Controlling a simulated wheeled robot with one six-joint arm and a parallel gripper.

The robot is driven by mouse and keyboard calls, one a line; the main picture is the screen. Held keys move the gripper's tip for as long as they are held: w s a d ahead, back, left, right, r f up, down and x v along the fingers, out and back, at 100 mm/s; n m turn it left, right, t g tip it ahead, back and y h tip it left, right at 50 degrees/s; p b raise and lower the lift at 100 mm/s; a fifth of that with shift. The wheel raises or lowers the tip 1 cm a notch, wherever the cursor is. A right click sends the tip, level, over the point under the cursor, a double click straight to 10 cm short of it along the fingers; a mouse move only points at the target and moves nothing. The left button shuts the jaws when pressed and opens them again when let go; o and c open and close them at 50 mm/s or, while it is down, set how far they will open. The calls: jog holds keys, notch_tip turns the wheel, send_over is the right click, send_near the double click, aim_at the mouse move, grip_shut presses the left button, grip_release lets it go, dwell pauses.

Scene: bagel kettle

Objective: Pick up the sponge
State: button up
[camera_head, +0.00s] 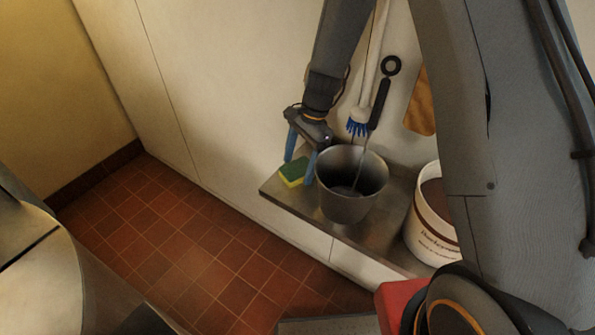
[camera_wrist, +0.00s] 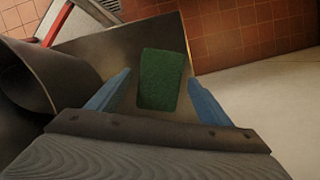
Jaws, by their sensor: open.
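The sponge (camera_head: 293,172) is yellow with a green top and lies near the left end of a metal shelf (camera_head: 273,189). In the wrist view its green face (camera_wrist: 161,79) shows between the two blue fingers, with a gap on each side. My gripper (camera_head: 299,171) is open, its fingers pointing down on either side of the sponge. In the wrist view, my gripper (camera_wrist: 158,92) holds nothing. The right finger partly covers the sponge's right side in the head view. I cannot tell how far the fingertips are above the shelf.
A metal bucket (camera_head: 350,206) stands on the shelf just right of the sponge, close to my right finger. A white tub (camera_head: 432,225) is further right. A blue-bristled brush (camera_head: 358,124) and a black-handled tool (camera_head: 381,95) hang on the wall behind. The tiled floor (camera_head: 200,240) lies below.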

aim_at(299, 167)
jog(key=shift+f, duration=0.25)
dwell(0.3)
jog(key=c, duration=1.2)
jog(key=shift+r, duration=0.15)
notch_tip(299, 167, up, 10)
jog(key=b, duration=0.2)
jog(key=shift+r+b, duration=0.15)
jog(key=shift+b, duration=0.2)
jog(key=o, duration=0.6)
jog(key=shift+c, duration=0.2)
jog(key=c, duration=0.4)
